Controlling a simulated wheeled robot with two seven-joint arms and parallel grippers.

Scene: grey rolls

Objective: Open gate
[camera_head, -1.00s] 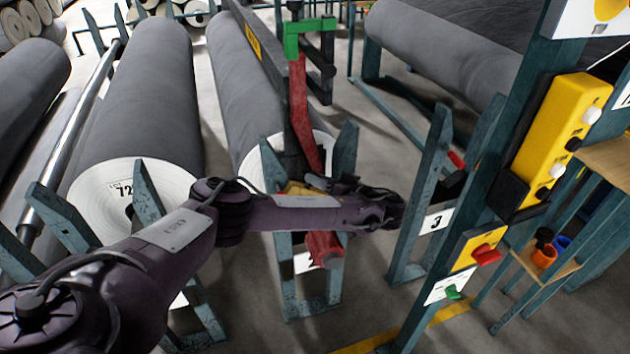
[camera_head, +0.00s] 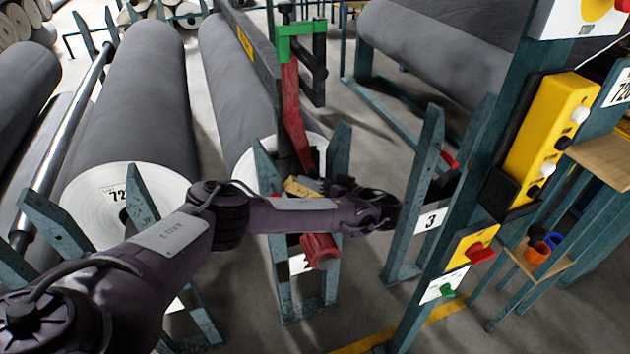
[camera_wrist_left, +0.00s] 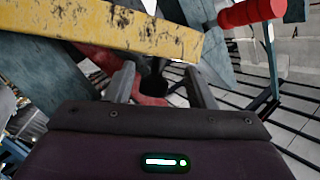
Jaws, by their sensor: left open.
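A long red lever or bar (camera_head: 291,105) with a green bracket (camera_head: 295,50) at its top stands between teal posts in front of the middle grey roll. A yellow piece (camera_head: 299,188) sits at its foot, and a red cylindrical handle (camera_head: 319,250) sticks out below my forearm. I cannot tell which of these parts forms the gate. My left arm reaches across from the left, and its fingers are hidden in the head view. In the wrist view the left gripper (camera_wrist_left: 160,78) is open, fingers apart, under a worn yellow bar (camera_wrist_left: 110,28). Red surfaces lie behind the fingers. My right gripper is not seen.
Big grey rolls lie at left (camera_head: 140,95) and at back right (camera_head: 430,45). A teal post (camera_head: 425,185) stands right of my wrist. Further right are a yellow button box (camera_head: 545,138) and a red switch (camera_head: 481,253). The grey floor in front is partly clear.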

